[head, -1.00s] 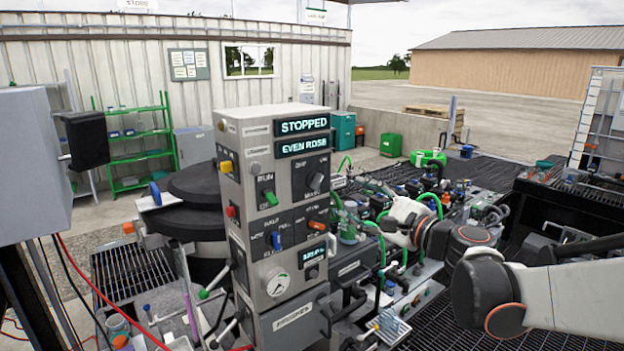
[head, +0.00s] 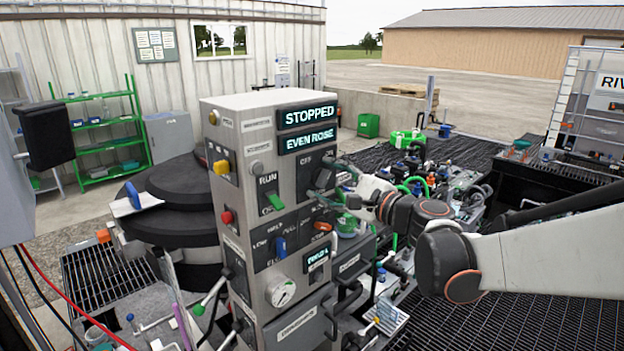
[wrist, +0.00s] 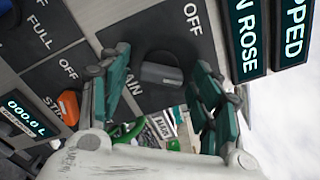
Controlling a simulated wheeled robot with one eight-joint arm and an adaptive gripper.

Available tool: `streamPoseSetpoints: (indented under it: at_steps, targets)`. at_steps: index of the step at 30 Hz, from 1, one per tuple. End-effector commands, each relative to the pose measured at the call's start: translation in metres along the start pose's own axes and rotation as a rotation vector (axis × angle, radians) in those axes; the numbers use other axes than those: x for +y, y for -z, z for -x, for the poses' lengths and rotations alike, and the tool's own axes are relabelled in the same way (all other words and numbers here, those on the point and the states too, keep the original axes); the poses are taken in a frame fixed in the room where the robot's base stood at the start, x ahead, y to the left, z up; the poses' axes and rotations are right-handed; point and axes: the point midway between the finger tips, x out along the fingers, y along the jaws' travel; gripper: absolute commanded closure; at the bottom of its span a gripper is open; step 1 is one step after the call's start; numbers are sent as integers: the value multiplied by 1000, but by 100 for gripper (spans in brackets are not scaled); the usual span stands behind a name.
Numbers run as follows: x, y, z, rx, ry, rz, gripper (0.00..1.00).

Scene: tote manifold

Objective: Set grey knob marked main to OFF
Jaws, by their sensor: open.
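The grey main knob (wrist: 162,74) sits on a dark plate in the wrist view. Its bar lies roughly across the picture, with an OFF label (wrist: 193,18) above right and a partly covered MAIN label at its left. My gripper (wrist: 162,62) is open, its green-padded fingers to either side of the knob. I see gaps between the bar and both fingers. In the head view my gripper (head: 334,180) is at the upper right of the panel front and largely covers the knob. The displays (head: 307,115) there read STOPPED and EVEN ROSE.
The grey control cabinet (head: 240,110) also carries a green RUN switch (head: 275,201), a blue lever (head: 280,247) and an orange knob (head: 323,226) below the main knob. Yellow (head: 221,167) and red (head: 227,217) buttons are on its left side. Hoses and fittings crowd the bench behind.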

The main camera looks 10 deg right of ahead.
Motion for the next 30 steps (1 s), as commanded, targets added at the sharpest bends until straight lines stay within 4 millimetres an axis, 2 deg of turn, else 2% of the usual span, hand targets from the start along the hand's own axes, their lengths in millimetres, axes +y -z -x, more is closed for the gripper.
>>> streamPoseSetpoints:
  at_steps: [4,5,10,22,30]
  targets:
    - [0,0,0,0,0,0,42]
    - [0,0,0,0,0,0,46]
    - [0,0,0,0,0,0,85]
    - [1,0,0,0,-1,39,86]
    - [1,1,0,-1,-1,201,86]
